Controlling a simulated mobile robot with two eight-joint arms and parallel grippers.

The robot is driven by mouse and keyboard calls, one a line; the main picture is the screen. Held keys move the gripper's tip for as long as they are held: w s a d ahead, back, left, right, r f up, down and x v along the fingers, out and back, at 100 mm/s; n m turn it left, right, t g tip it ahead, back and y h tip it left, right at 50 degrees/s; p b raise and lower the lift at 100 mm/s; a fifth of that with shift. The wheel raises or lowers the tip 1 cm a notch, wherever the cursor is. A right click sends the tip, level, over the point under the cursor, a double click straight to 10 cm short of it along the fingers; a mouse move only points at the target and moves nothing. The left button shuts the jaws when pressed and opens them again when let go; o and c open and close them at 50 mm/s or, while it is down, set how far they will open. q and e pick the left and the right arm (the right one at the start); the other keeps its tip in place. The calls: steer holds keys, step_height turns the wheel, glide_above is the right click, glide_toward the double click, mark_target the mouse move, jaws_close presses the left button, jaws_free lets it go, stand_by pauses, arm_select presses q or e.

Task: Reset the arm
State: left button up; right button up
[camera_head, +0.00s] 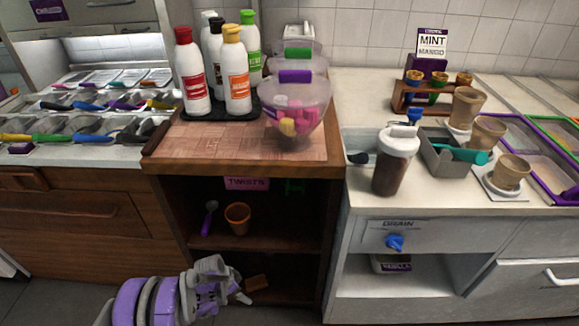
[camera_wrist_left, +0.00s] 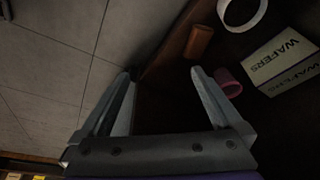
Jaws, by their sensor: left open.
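My left arm comes in at the bottom left of the head view. My left gripper (camera_head: 240,287) is low, in front of the lower shelf of the wooden cabinet (camera_head: 160,218). In the left wrist view the two fingers of my left gripper (camera_wrist_left: 160,85) are spread apart with nothing between them. Beyond them are the grey tiled floor (camera_wrist_left: 45,75) and the dark cabinet inside. My right gripper is in neither view.
The lower cabinet holds a brown block (camera_wrist_left: 199,42), a pink cup (camera_wrist_left: 229,82) and a wafers box (camera_wrist_left: 283,62). An orange cup (camera_head: 238,218) stands on the shelf above. Bottles (camera_head: 193,75) and a clear bowl (camera_head: 298,105) stand on the wooden counter.

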arm_select(q)
steer(key=s+r+n+t+y, duration=0.1)
steer(key=s+r+n, duration=0.3)
steer(key=r, duration=0.7)
steer(key=s+r+n, duration=0.1)
steer(key=s+r, duration=0.5)
steer(key=r, duration=0.4)
steer(key=s+r+n+t+y, duration=0.1)
steer(key=s+r+n, duration=0.2)
steer(key=s, duration=0.6)
steer(key=s+r+n+y, duration=0.1)
steer(key=s+r+n, duration=0.25)
steer(key=s, duration=0.65)
step_height(320, 180, up, 28)
steer(key=w+t+p, duration=0.1)
steer(key=p, duration=2.3)
steer(key=shift+a, duration=0.4)
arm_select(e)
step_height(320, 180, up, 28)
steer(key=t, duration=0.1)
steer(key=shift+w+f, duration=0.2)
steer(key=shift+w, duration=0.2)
arm_select(q)
steer(key=shift+s+f+m, duration=0.1)
steer(key=shift+m, duration=0.15)
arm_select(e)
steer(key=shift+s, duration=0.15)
